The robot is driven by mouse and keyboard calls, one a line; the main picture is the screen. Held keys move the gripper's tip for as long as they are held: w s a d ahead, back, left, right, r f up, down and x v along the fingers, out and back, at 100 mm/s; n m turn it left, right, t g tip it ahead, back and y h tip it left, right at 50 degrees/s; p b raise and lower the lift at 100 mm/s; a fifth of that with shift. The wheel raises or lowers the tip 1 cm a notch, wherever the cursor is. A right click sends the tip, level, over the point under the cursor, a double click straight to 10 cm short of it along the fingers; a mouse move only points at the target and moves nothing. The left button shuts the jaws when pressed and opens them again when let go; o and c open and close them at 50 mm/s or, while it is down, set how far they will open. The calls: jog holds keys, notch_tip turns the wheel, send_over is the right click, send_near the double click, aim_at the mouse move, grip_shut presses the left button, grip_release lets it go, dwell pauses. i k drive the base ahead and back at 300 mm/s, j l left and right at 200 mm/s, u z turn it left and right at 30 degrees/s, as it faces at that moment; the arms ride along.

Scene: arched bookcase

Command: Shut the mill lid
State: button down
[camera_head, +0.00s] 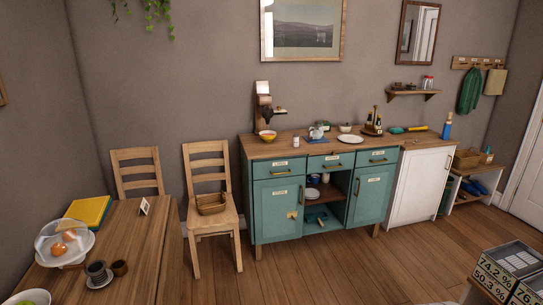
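A tall, narrow device (264,101) with a pale top and a dark lower part stands at the back left of the teal sideboard, against the wall. It looks like the mill, but it is small in view. A pale upright piece (262,86) at its top may be the lid, standing raised; I cannot tell for sure. My gripper is not in view.
The teal sideboard (276,193) carries a kettle (316,132), a plate (350,138) and bottles. Two chairs (209,205) stand to its left. A wooden table (130,245) with dishes fills the lower left. The floor (310,268) before the sideboard is clear.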

aim_at(262, 87)
jog(key=i+z, duration=0.2)
jog(key=i, duration=2.85)
